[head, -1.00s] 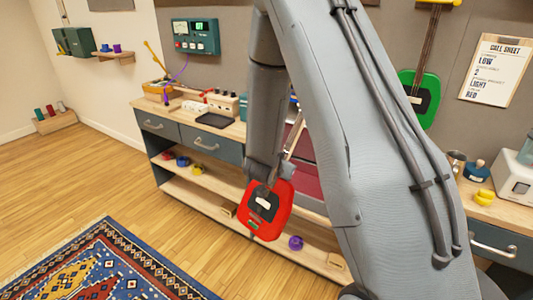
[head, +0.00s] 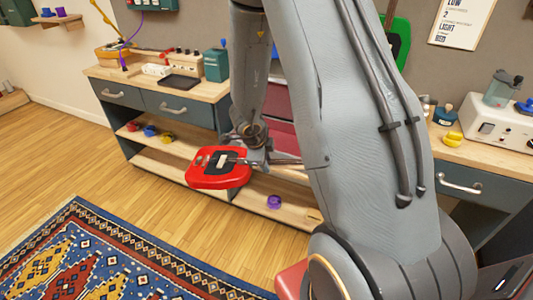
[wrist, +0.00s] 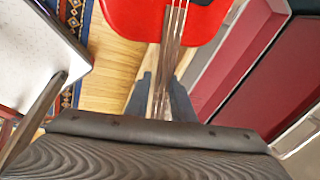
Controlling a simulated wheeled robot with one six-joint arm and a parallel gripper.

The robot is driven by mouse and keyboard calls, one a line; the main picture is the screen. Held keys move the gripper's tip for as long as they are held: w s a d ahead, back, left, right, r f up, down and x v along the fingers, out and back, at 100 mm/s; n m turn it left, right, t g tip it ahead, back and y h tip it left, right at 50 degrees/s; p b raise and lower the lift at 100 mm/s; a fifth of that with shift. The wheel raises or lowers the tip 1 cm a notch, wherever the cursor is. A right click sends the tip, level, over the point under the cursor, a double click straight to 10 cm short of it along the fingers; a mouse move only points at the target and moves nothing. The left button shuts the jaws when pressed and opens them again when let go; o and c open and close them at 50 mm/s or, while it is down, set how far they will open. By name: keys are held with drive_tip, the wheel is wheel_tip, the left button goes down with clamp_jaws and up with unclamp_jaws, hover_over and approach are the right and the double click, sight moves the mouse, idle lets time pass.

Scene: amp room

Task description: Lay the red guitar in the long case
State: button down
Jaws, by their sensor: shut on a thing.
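The red guitar (head: 219,168) is in front of the workbench, its body pointing left and lying nearly flat in the air. My gripper (head: 252,150) is shut on its neck, partly hidden behind my arm in the head view. In the wrist view the guitar's red body (wrist: 150,15) is at the top, and its neck runs down between the fingers of my gripper (wrist: 161,95). Dark red padded-looking panels (wrist: 245,50) lie to the right of it; they also show behind my arm in the head view (head: 283,143). I cannot tell whether they belong to the long case.
The workbench (head: 213,88) with drawers and a low shelf (head: 165,165) runs along the wall. A purple item (head: 274,202) sits on the shelf. A speckled pale slab (wrist: 35,50) is at the left in the wrist view. The rug (head: 110,255) and floor are open at left.

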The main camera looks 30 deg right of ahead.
drive_tip(key=shift+s+a+f+m+b, duration=0.25)
drive_tip(key=shift+a+f+m, duration=0.2)
drive_tip(key=shift+a+m, duration=0.3)
drive_tip(key=shift+s+a+f+m+b, duration=0.2)
drive_tip(key=shift+a+f+m, duration=0.35)
drive_tip(key=shift+m, duration=0.3)
drive_tip(key=shift+w+d+r, duration=0.1)
drive_tip(key=shift+w+r, duration=0.05)
drive_tip(key=shift+w+d+p, duration=0.6)
drive_tip(key=shift+w+d, duration=0.25)
drive_tip(key=shift+d, duration=0.2)
